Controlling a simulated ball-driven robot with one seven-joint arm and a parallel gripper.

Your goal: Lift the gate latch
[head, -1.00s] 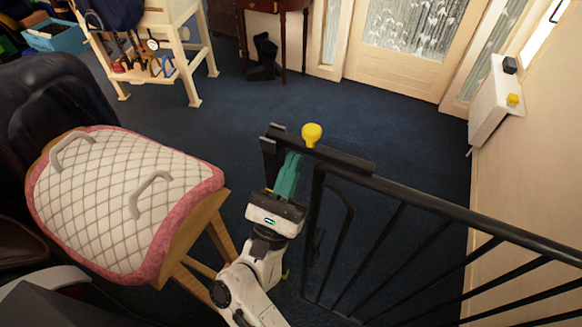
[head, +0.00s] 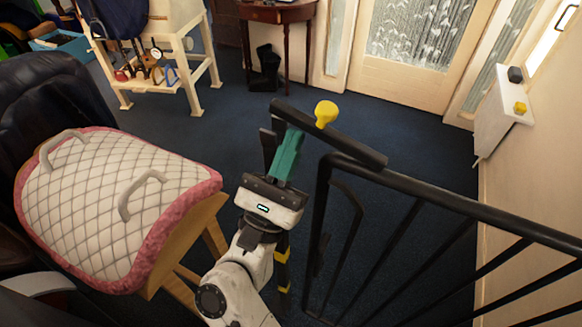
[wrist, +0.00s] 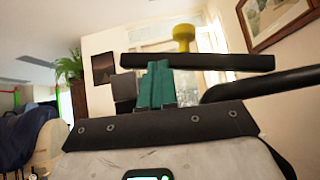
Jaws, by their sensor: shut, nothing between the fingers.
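The gate latch is a dark bar (head: 345,142) with a yellow knob (head: 326,114) on top. Its right end is at the black gate's (head: 450,198) top corner, and its left end stands raised above the dark post (head: 267,150). My gripper (head: 290,142) has teal fingers, shut and empty, with their tips just under the bar near its left part. In the wrist view the bar (wrist: 215,62) and knob (wrist: 183,36) show above the teal fingers (wrist: 156,84). The tips seem to touch the bar's underside; exact contact is hard to tell.
A saddle stand with a quilted pink-edged pad (head: 105,200) is close on the left. A wall with a white radiator (head: 500,120) is on the right. Open blue carpet (head: 400,120) lies beyond the gate, before the door (head: 415,60).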

